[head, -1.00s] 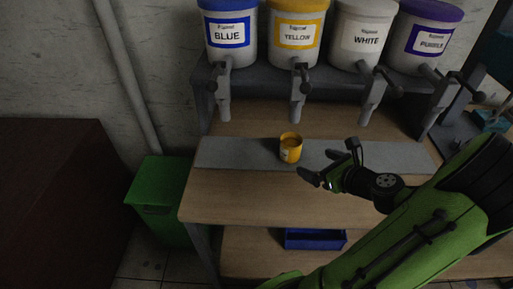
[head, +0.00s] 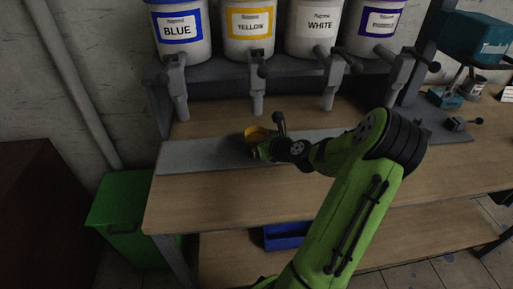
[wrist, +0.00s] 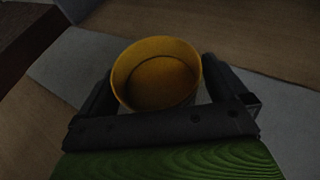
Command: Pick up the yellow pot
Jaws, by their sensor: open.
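The yellow pot (head: 254,133) stands upright on the grey strip (head: 200,154) of the wooden table, partly hidden behind my gripper (head: 262,147) in the head view. In the wrist view the yellow pot (wrist: 156,75) shows its open top and inside, which looks empty. My gripper (wrist: 158,88) is open, with one dark finger on each side of the pot. The pot sits between the fingers; I cannot tell whether either finger touches it.
Paint tanks marked blue (head: 180,30), yellow (head: 249,30), white (head: 314,28) and purple (head: 377,24) stand on a shelf behind, with taps hanging down. A green bin (head: 118,205) is at the left. A blue tray (head: 286,236) is on the lower shelf.

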